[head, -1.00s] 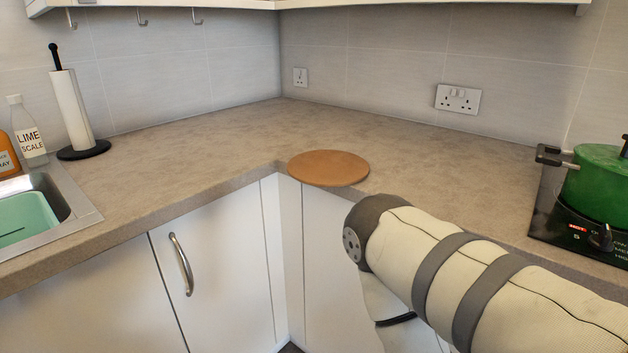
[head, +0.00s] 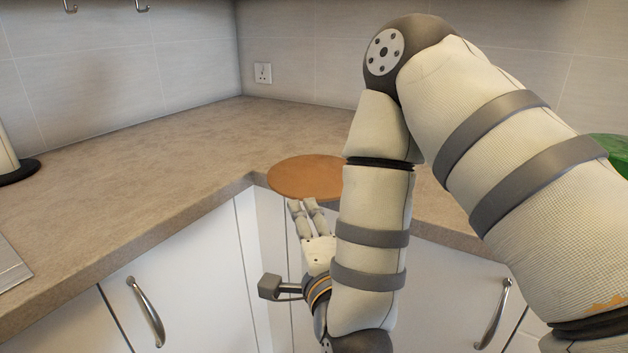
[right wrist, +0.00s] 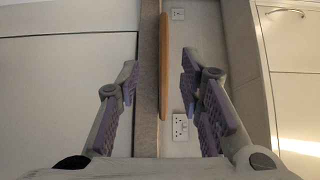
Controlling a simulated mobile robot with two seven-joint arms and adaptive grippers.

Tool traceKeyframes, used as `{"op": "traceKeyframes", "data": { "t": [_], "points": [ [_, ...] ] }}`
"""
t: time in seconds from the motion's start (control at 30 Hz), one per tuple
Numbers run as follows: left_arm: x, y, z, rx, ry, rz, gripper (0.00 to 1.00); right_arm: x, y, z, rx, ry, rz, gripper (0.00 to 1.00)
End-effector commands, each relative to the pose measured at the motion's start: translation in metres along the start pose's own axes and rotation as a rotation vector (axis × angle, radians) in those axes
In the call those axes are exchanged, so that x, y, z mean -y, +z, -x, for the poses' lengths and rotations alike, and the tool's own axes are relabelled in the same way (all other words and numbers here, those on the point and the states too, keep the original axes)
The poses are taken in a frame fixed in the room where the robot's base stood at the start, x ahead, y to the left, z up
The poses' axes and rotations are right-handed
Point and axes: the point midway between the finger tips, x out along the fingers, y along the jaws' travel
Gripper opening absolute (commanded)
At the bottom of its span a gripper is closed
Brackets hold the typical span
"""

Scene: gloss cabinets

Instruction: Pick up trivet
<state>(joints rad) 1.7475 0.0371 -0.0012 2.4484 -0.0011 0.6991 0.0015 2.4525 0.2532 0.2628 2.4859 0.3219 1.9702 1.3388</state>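The trivet (head: 300,175) is a round, flat brown disc. It lies on the counter at the inner corner, and its front part appears to stick out past the counter edge. My right gripper (head: 304,204) is just in front of the trivet's near rim, below it in the head view. In the right wrist view the trivet (right wrist: 164,65) shows edge-on as a thin orange-brown strip. It lies ahead, between the lines of the two spread fingers of the right gripper (right wrist: 159,82), which is open and empty. My right forearm hides part of the trivet's right side. My left gripper is not in view.
The counter (head: 140,150) is clear left of and behind the trivet. White cabinet doors with handles (head: 146,312) are below. A paper towel stand (head: 15,170) is at the left edge, and a green pot (head: 612,150) is partly hidden at the right.

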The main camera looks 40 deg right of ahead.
Motion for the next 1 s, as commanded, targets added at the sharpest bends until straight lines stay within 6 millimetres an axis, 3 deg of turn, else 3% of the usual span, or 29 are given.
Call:
{"op": "traceKeyframes", "data": {
  "t": [0.17, 0.3, 0.47, 0.7, 0.97, 1.0],
  "points": [
    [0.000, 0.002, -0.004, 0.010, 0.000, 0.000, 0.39, 0.002, -0.006, -0.015, -0.016, -0.011, -0.004, 0.34],
    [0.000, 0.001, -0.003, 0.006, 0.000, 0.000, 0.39, 0.007, -0.005, -0.045, -0.011, -0.025, 0.006, 0.34],
    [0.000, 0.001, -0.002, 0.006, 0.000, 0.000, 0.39, 0.006, -0.005, -0.064, -0.010, -0.021, 0.007, 0.34],
    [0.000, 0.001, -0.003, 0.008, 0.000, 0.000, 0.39, 0.006, -0.006, -0.107, -0.009, -0.020, 0.007, 0.34],
    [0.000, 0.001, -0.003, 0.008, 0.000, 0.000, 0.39, 0.006, -0.006, -0.114, -0.008, -0.018, 0.007, 0.34],
    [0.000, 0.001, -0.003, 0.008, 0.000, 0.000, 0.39, 0.006, -0.006, -0.114, -0.008, -0.018, 0.007, 0.27]
  ]
}}
